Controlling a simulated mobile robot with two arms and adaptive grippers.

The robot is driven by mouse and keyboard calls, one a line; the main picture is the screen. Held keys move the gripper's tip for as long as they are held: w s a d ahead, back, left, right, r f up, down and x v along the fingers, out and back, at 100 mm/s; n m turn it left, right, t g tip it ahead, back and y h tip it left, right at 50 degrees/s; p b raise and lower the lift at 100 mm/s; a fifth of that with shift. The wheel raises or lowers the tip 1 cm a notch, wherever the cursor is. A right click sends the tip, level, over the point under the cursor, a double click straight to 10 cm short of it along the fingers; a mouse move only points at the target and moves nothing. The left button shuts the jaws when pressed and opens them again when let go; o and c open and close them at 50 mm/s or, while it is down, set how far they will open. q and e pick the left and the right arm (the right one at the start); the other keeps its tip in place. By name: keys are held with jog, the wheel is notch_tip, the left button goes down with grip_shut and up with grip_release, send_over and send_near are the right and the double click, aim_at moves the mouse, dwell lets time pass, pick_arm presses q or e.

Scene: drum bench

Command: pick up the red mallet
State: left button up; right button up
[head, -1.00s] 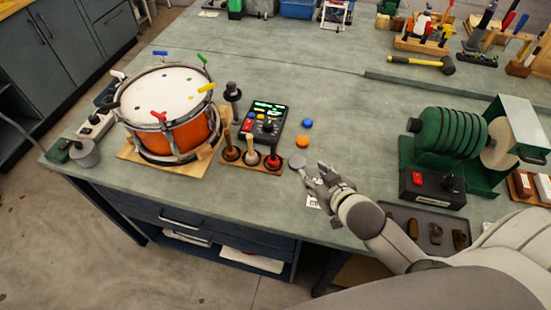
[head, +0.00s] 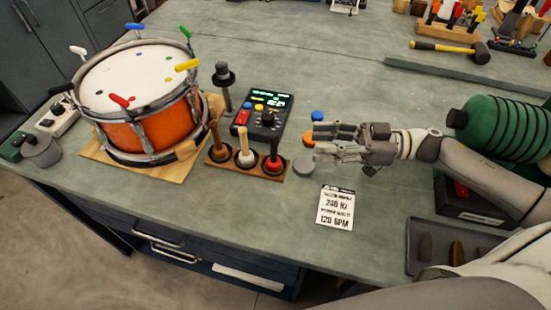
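My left gripper is not in view.
A drum (head: 150,100) with coloured tuning keys stands left of the holder. A control box (head: 263,113) is right behind the mallets. A grey disc (head: 303,168), a blue button (head: 318,116) and a printed card (head: 336,206) lie near my gripper. A green machine (head: 505,128) stands at right.

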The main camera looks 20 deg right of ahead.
aim_at(274, 139)
jog(key=x, duration=0.4)
jog(key=shift+s+a+r+p, duration=0.1)
jog(key=shift+a+p, duration=0.2)
jog(key=shift+p, duration=0.05)
jog(key=p+x, duration=0.1)
jog(key=x, duration=0.4)
jog(key=shift+a, duration=0.2)
jog(key=shift+w+a, duration=0.3)
jog(key=shift+a, duration=0.05)
jog(key=shift+d, duration=0.1)
jog(key=shift+c, duration=0.4)
grip_shut()
